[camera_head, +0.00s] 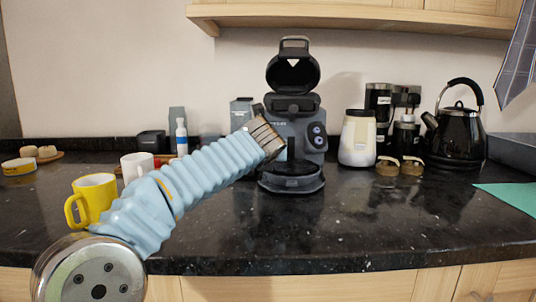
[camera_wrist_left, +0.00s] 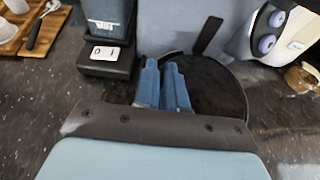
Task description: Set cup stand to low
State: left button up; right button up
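The dark grey coffee machine (camera_head: 308,130) stands upright against the wall in the head view, its top lid (camera_head: 293,72) raised. A dark round cup stand (camera_head: 291,184) sits low at the machine's front, close to the counter. The round dark surface also shows in the left wrist view (camera_wrist_left: 222,95). My left gripper (camera_wrist_left: 162,64) has its two blue fingers close together with nothing visible between them. Its fingertips are over the left edge of the round surface; whether they touch it I cannot tell. In the head view my left arm reaches to the machine's left front and hides part of it.
A yellow mug (camera_head: 92,197) and a white mug (camera_head: 137,166) stand left, near my arm. A white-and-grey jar (camera_head: 357,138) and a black kettle (camera_head: 458,135) stand right of the machine. The front right counter is clear. A wooden shelf (camera_head: 370,18) hangs above.

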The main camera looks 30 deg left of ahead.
pick_arm(q)
jog(key=o, duration=0.5)
jog(key=shift+f, duration=0.3)
jog(key=shift+c, duration=0.2)
jog(key=shift+r, duration=0.1)
jog(key=v, duration=1.3)
jog(key=shift+s+d+r, duration=0.2)
jog(key=shift+s+d, duration=0.05)
jog(key=shift+s, duration=0.05)
